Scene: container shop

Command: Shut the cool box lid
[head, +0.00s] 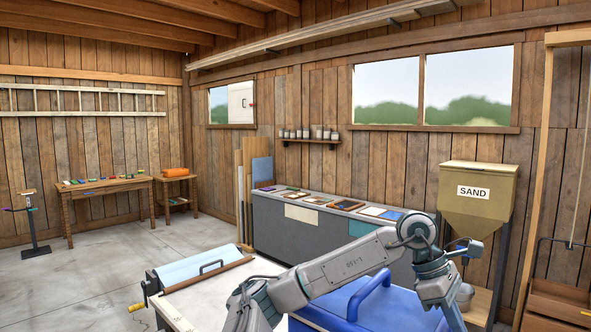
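The blue cool box (406,311) is at the bottom right of the head view, cut off by the lower edge. A raised blue handle (372,293) stands on its top. Its body and lid seam are hidden, so I cannot tell how far the lid is from closed. My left arm reaches in from the bottom centre, passes over the box and bends down at its right side. My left gripper (440,293) points down beside the right part of the box; its fingertips do not show clearly, and contact cannot be told. My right gripper is not in view.
A white-topped table (215,292) with a roller device and yellow crank (137,307) is left of the box. A grey counter (275,222) with small goods runs behind. A sand hopper (478,200) stands at right. Open floor (100,265) lies at left.

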